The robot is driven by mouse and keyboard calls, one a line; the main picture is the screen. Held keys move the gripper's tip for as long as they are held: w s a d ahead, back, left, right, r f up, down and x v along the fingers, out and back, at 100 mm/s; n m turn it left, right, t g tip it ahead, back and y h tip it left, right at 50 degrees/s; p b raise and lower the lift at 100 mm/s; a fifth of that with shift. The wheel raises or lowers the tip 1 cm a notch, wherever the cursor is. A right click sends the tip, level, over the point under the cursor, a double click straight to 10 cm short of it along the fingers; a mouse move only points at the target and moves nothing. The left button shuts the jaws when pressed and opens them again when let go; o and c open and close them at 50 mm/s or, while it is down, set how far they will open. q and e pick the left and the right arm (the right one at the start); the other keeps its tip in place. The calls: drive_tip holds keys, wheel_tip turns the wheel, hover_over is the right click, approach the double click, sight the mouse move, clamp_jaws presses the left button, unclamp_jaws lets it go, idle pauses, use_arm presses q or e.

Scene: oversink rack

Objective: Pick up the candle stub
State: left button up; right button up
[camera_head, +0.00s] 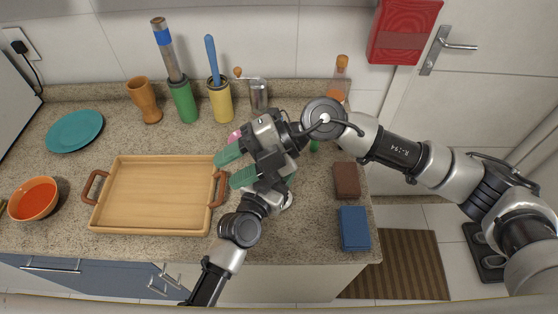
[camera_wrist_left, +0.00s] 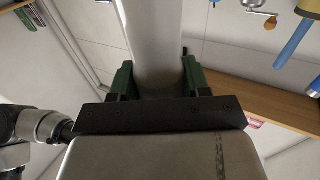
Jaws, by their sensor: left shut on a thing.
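In the left wrist view my left gripper (camera_wrist_left: 157,80) has its green fingers closed on the two sides of a smooth pale cylinder, which looks like the candle stub (camera_wrist_left: 155,40). Its far end runs out of that picture. In the head view the left gripper is mostly hidden behind the right one, and I cannot make out the candle stub clearly there. My right gripper (camera_head: 229,168) is over the counter by the tray's right end. Its green fingers point left and stand apart, with nothing seen between them.
A wooden tray (camera_head: 155,222) lies left of the grippers. A green holder (camera_head: 184,103) and a yellow holder (camera_head: 221,103) with tools stand behind. A brown block (camera_head: 346,180) and blue block (camera_head: 354,229) lie at right. A pink thing (camera_head: 234,136) is partly hidden.

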drive_tip(key=d+f+m+t+h, duration=0.1)
drive_tip(key=d+f+m+t, duration=0.3)
drive_tip(key=d+m+t, duration=0.55)
drive_tip(key=d+f+m+t+h, duration=0.1)
drive_tip(key=d+f+m+t, duration=0.35)
drive_tip(key=m+t, duration=0.9)
drive_tip(key=w+a+m+g, duration=0.1)
drive_tip(key=w+a, duration=0.1)
drive_tip(key=w, duration=0.1)
drive_tip(key=w+a+m+g, duration=0.1)
drive_tip(key=w+a, duration=0.1)
drive_tip(key=w, duration=0.1)
drive_tip(key=w+a+m+g, duration=0.2)
drive_tip(key=w, duration=0.1)
drive_tip(key=shift+w+a, duration=0.3)
drive_tip(key=shift+a, duration=0.05)
drive_tip(key=c, duration=0.7)
drive_tip(key=shift+r, duration=0.1)
wheel_tip(320, 180, up, 10)
drive_tip(key=shift+f, duration=0.1)
